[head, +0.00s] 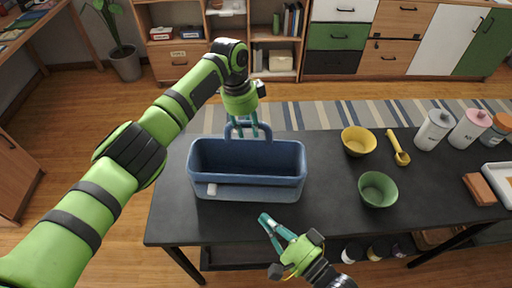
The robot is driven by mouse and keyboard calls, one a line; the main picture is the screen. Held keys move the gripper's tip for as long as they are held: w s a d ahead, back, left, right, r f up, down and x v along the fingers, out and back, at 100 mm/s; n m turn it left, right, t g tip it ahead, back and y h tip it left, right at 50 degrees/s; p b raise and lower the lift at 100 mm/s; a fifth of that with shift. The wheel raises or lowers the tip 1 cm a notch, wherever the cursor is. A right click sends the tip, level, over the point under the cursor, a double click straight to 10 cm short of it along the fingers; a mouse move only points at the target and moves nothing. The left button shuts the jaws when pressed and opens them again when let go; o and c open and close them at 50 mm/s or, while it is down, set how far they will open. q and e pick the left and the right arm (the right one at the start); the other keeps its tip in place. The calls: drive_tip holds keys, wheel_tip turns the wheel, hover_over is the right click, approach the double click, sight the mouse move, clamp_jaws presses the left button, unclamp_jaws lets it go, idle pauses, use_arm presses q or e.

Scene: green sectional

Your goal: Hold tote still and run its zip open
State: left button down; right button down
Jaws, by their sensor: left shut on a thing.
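The blue tote (246,188) stands on the dark table, with its hollow inside showing behind a front strip. A small white zip pull (212,189) sits near the left end of that strip. A blue loop handle (233,126) rises at the tote's back. My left gripper (248,133) reaches down from behind and is shut on the handle; its exact grip is partly hidden. My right gripper (265,219) is in front of the tote, right of the zip pull and apart from it. Its teal fingers come together at the tips, with nothing seen between them.
On the dark table (330,215), a yellow bowl (358,141), a yellow scoop (399,150) and a green bowl (378,189) stand right of the tote. Several jars (434,130), a brown block (480,189) and a white tray (499,180) are farther right. The front left tabletop is clear.

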use_arm(q)
drive_tip(key=c, duration=0.8)
unclamp_jaws()
drive_tip(key=shift+c, duration=0.2)
